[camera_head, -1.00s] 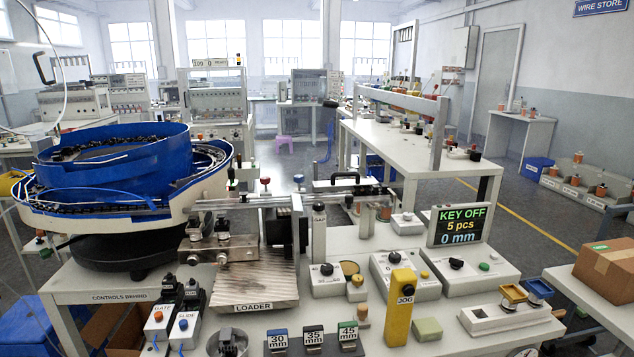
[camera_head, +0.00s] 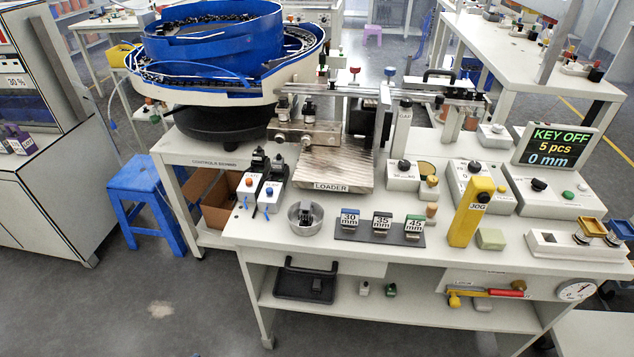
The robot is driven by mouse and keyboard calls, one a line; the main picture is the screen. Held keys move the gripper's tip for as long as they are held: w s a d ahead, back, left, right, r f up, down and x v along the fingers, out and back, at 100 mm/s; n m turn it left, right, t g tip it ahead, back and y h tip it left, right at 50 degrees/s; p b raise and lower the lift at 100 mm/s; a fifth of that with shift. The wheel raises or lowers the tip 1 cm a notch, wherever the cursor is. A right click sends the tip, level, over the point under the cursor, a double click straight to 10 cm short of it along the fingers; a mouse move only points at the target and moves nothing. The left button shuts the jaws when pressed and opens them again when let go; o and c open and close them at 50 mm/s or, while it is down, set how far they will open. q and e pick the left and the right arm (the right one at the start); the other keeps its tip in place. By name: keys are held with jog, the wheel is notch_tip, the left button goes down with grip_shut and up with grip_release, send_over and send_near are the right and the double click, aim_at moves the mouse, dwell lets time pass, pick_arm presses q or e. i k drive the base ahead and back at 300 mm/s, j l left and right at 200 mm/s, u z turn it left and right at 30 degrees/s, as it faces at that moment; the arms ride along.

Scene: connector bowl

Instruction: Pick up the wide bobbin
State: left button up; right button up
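I cannot single out a wide bobbin for certain. A small tan, spool-like cylinder (camera_head: 432,210) stands on the white bench (camera_head: 345,247), left of the yellow JOG block (camera_head: 470,212). At the bench's right end, a white fixture (camera_head: 545,243) carries a yellow-topped piece (camera_head: 591,228) and a blue-topped piece (camera_head: 622,229); their exact shape is too small to tell. Neither of my grippers shows in the head view.
A metal bowl with dark parts (camera_head: 305,216) and a dark plate (camera_head: 350,232) of size blocks stand near the bench's front edge. A blue feeder bowl (camera_head: 215,45) stands behind left. A lower shelf (camera_head: 400,305) holds a black tray (camera_head: 304,283). A blue stool (camera_head: 140,178) stands left.

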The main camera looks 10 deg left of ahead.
aim_at(306, 209)
jog(key=i+j+z, duration=0.25)
jog(key=j, duration=0.15)
jog(key=j+z, duration=0.2)
jog(key=j, duration=0.2)
jog(key=i+j+z, duration=0.1)
jog(key=j+z, duration=0.15)
jog(key=j, duration=0.2)
